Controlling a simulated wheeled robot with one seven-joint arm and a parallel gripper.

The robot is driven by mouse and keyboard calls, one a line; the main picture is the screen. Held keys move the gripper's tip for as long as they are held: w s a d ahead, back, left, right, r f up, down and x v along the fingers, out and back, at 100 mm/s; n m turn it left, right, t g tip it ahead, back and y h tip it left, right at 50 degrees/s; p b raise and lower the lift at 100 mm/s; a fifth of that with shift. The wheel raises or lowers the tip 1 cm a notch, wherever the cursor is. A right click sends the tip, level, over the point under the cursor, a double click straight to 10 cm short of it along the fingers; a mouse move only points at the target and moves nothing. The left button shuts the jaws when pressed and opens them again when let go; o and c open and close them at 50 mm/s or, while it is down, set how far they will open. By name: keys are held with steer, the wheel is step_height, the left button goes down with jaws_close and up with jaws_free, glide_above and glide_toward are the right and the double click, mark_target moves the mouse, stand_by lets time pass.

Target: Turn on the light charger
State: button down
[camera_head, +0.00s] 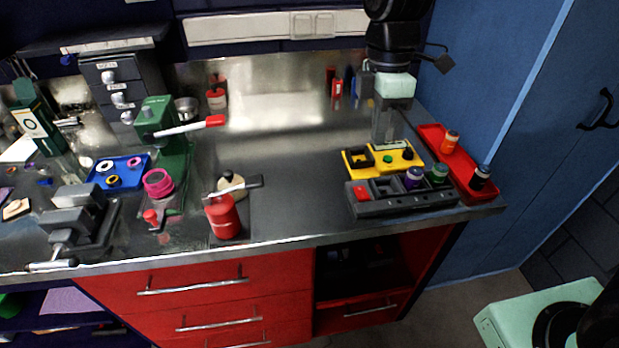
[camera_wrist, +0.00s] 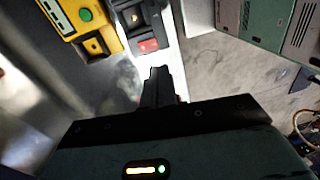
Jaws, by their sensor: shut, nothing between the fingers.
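A dark grey slotted box (camera_head: 408,202), which looks like the light charger, sits at the bench's front right. It has a red switch (camera_head: 360,192) at its left end and holds purple and green cylinders. In the wrist view the box (camera_wrist: 133,14) is at the top, with the red switch (camera_wrist: 148,45) just beyond my fingertips. I cannot tell whether the switch is on. My gripper (camera_wrist: 157,72) is shut and empty, and looks apart from the switch. In the head view my arm comes down at the back right, behind the yellow box.
A yellow box (camera_head: 354,171) with a green button and black knob stands directly behind the grey box. A red tray (camera_head: 432,135) with orange and black cylinders is to the right. A red bottle (camera_head: 223,216) stands left. The middle of the bench is clear.

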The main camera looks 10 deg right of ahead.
mark_target(364, 197)
steer(key=shift+w+a+n, duration=0.4)
steer(key=shift+w+a, duration=0.05)
steer(key=shift+w, duration=0.3)
steer(key=f+p, duration=0.1)
steer(key=f, duration=0.3)
steer(key=s+f, duration=0.1)
steer(key=f, duration=0.4)
steer(key=f+p, duration=0.1)
steer(key=f, duration=0.3)
steer(key=shift+s+f+p, duration=0.25)
steer(key=shift+s+p, duration=0.1)
steer(key=shift+s, duration=0.05)
steer(key=shift+f, duration=0.2)
